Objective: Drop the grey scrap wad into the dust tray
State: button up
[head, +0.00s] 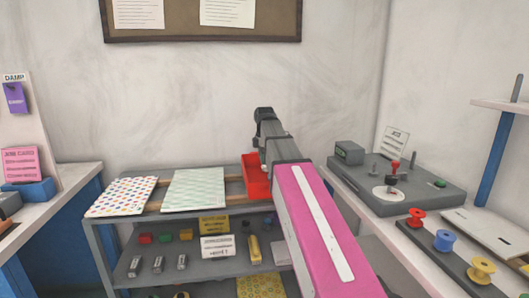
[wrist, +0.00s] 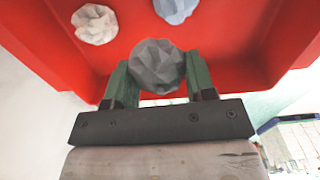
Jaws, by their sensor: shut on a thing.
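The grey scrap wad (wrist: 157,66) is a crumpled, faceted ball held between the two green fingers of my gripper (wrist: 158,82) in the wrist view. A red tray (wrist: 232,55) fills the background behind it; I take it to be the dust tray. The wad overlaps the tray's near edge in that view, and I cannot tell its height above the floor of the tray. In the head view the red tray (head: 253,182) stands on the shelf unit's top, partly hidden by my arm. The fingers and the wad are hidden there.
A white wad (wrist: 95,24) and a blue wad (wrist: 175,8) lie in the red tray. Patterned sheets (head: 195,190) lie left of the tray on the shelf top. A grey machine (head: 430,190) and thread spools (head: 446,240) stand on the right bench.

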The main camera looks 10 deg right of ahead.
jog(key=shift+f, duration=0.8)
jog(key=o, duration=1)
notch_tip(320, 180, up, 10)
jog(key=shift+f, duration=0.1)
jog(key=shift+r, duration=0.5)
jog(key=shift+s, duration=0.1)
